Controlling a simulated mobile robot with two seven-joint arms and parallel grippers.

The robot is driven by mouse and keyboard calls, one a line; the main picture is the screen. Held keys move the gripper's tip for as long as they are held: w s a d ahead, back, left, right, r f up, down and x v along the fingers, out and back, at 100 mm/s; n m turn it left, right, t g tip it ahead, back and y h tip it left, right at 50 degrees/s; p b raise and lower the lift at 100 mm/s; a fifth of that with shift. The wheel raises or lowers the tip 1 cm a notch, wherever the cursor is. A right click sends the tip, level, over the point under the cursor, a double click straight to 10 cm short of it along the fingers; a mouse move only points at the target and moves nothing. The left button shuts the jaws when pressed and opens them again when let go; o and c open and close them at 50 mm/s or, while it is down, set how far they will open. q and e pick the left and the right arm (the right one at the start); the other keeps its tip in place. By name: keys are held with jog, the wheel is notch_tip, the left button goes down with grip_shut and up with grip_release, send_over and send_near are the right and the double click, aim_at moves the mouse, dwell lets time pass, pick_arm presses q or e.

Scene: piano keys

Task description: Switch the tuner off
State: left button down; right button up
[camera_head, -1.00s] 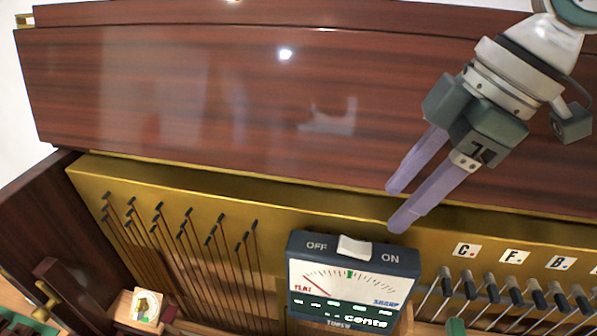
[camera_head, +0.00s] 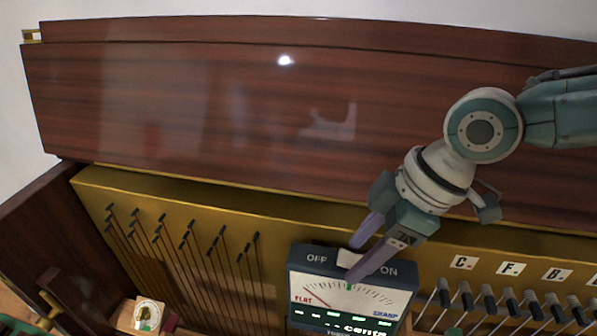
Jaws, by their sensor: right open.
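The tuner (camera_head: 348,300) is a dark box with a white needle dial, standing at the bottom centre. Its top edge carries a white switch (camera_head: 346,258) between the words OFF on the left and ON on the right. My right gripper (camera_head: 352,262) is open. Its two purple fingers reach down to the tuner's top, one fingertip behind the switch and one in front of it, over the upper dial edge. The fingers partly cover the switch, and I cannot tell whether they touch it or which way it is tipped. My left gripper is not in view.
The brown wooden piano lid (camera_head: 220,110) stands behind. A gold plate (camera_head: 190,195) below it carries tuning pins and strings at left. A small round-pictured block (camera_head: 147,316) sits lower left.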

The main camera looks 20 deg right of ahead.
grip_shut()
dwell(0.3)
